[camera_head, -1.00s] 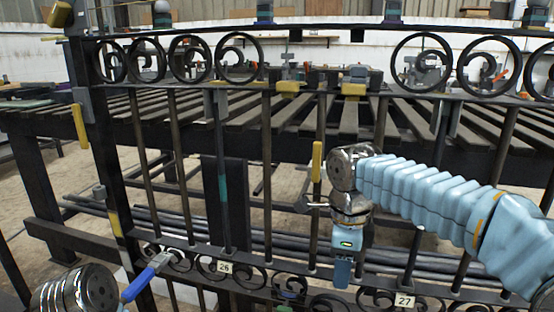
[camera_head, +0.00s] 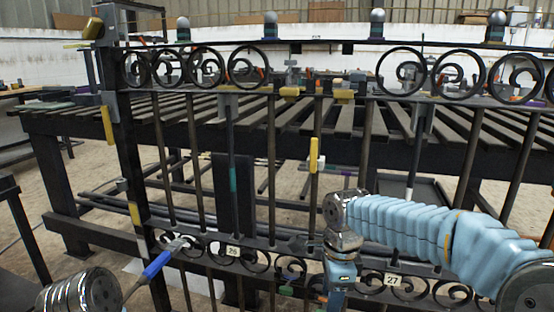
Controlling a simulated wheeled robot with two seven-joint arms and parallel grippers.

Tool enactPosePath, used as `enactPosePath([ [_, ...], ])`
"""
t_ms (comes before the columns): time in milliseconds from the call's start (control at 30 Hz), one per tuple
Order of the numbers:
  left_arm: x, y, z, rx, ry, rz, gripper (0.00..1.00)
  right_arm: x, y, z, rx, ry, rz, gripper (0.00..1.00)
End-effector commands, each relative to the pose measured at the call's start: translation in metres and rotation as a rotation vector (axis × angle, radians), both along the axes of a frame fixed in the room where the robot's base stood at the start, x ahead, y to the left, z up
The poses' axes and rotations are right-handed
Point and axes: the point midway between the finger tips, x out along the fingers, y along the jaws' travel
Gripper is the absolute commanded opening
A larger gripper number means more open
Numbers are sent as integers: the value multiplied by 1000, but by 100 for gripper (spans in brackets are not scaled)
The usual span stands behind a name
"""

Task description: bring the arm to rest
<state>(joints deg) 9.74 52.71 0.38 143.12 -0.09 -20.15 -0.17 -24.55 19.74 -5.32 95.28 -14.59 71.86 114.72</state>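My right arm, in a light blue ribbed sleeve (camera_head: 400,228), comes in from the right in front of the iron scroll gate (camera_head: 232,120). Its wrist points down, and my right gripper (camera_head: 336,300) is at the lower edge near the lower scroll row; its fingertips are too unclear to tell open from shut. At the lower left a metallic rounded part of my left arm (camera_head: 80,294) shows.
The gate has dark vertical bars, yellow clamps (camera_head: 314,155) and number tags 26 (camera_head: 233,251) and 27 (camera_head: 393,281). Behind it stands a slatted dark table (camera_head: 72,122). Floor shows at the left.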

Motion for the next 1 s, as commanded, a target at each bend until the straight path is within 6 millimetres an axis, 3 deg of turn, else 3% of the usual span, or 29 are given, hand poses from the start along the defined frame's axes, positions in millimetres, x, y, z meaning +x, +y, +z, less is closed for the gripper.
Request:
enactPosePath([
  [167, 0, -1, 13, -1, 0, -2, 68, 6, 6, -59, 53, 2, 211, 42],
  [367, -1, -3, 31, -3, 1, -6, 68, -9, 11, -154, 156, -38, 544, 42],
  [500, -2, -5, 50, -4, 2, -8, 68, -56, 9, -235, 241, -128, 854, 42],
  [600, -3, -6, 61, -6, 1, -12, 68, -99, 6, -275, 262, -214, 1057, 42],
  [700, -3, -7, 69, -7, 2, -13, 68, -136, 3, -295, 249, -282, 1212, 42],
  [800, -4, -8, 72, -7, 2, -14, 68, -160, 0, -304, 226, -323, 1311, 42],
  [1000, -4, -8, 72, -8, 2, -15, 68, -172, -2, -309, 204, -350, 1380, 42],
])
